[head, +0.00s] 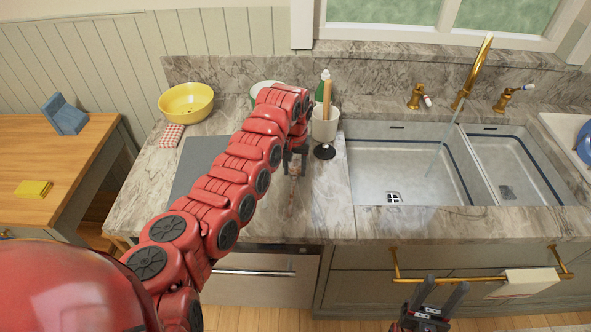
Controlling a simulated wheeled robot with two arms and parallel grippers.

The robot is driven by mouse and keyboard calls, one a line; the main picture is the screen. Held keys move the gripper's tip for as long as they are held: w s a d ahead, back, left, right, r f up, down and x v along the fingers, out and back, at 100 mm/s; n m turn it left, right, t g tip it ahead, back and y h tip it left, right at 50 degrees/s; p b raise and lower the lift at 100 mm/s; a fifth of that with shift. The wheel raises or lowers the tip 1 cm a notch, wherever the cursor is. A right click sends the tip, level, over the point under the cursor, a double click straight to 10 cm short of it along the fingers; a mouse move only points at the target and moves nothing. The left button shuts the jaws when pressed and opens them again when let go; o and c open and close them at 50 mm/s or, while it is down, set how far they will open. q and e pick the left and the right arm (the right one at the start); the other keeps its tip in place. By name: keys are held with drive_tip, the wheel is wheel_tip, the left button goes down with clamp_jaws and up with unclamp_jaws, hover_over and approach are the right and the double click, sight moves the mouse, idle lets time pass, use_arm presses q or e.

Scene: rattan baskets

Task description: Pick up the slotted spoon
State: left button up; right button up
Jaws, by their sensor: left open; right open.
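I cannot make out the slotted spoon for certain. A wooden handle (327,92) stands up out of a pale crock (325,128) on the counter, left of the sink; its lower end is hidden. A small black round thing (324,152) lies in front of the crock; I cannot tell what it is. My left gripper (295,165) is open and points down over the counter, left of the black thing. A small brownish thing (293,172) shows by its fingers, too small to name. My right gripper (442,292) is open and empty, low in front of the sink cabinet.
A green bottle (325,77) stands behind the crock. A yellow bowl (187,103), a checked cloth (171,136) and a grey board (192,160) are on the counter. The double sink (405,170) is right. A brass rail with a towel (528,282) is near my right gripper.

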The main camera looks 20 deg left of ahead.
use_arm(q)
drive_tip(key=shift+f, duration=1.3)
clamp_jaws()
